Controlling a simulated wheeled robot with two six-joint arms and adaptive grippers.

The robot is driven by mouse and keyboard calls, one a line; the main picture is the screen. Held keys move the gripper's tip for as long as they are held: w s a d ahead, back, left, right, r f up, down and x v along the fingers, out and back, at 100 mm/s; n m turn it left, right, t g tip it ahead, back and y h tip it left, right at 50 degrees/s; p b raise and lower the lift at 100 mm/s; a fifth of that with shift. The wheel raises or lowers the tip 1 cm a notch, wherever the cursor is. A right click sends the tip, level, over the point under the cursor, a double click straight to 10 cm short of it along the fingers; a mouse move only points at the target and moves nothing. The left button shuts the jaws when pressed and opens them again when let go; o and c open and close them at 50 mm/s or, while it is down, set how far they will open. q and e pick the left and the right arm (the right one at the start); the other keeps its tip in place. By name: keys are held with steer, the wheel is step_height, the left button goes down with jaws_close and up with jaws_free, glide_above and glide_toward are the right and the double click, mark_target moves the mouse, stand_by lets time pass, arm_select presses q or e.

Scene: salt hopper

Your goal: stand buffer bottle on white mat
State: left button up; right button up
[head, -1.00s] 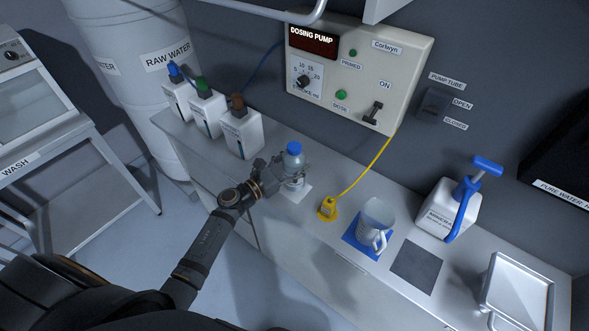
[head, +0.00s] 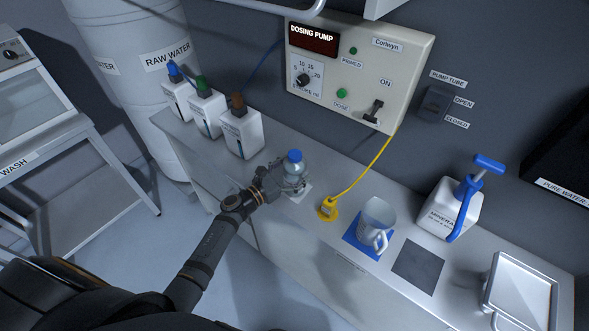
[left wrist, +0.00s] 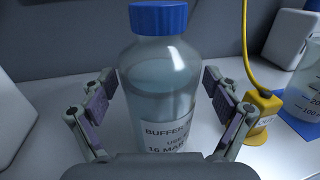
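The buffer bottle (head: 294,166), clear with a blue cap and white label, stands upright at the white mat (head: 303,192) on the bench. It also shows large in the left wrist view (left wrist: 165,85). Most of the mat is hidden by the bottle and gripper; only a front corner shows. My left gripper (head: 283,182) is around the bottle, one finger on each side. In the left wrist view its finger pads (left wrist: 160,100) are spread, with narrow gaps beside the bottle. The bottle's base is hidden there. My right gripper is not in view.
A yellow plug (head: 327,208) with a yellow cable stands right of the bottle. Beyond it is a jug (head: 377,219) on a blue mat (head: 359,244). White containers (head: 241,135) line the bench to the left. A bare grey mat (head: 418,266) lies further right.

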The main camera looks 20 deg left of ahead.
mark_target(286, 177)
arm_select(q)
steer(key=shift+r, duration=0.1)
steer(key=shift+s+a, duration=0.1)
steer(key=shift+s, duration=0.05)
steer(key=b+v, duration=0.1)
steer(key=v, duration=0.3)
steer(key=b+v, duration=0.1)
steer(key=v, duration=0.1)
steer(key=shift+f+b, duration=0.35)
steer(key=shift+f, duration=0.05)
steer(key=v, duration=0.1)
steer(key=b+v, duration=0.1)
steer(key=v, duration=0.3)
steer(key=shift+s+a+r+b, duration=0.15)
steer(key=shift+s+r+b, duration=0.1)
steer(key=shift+r+b, duration=0.1)
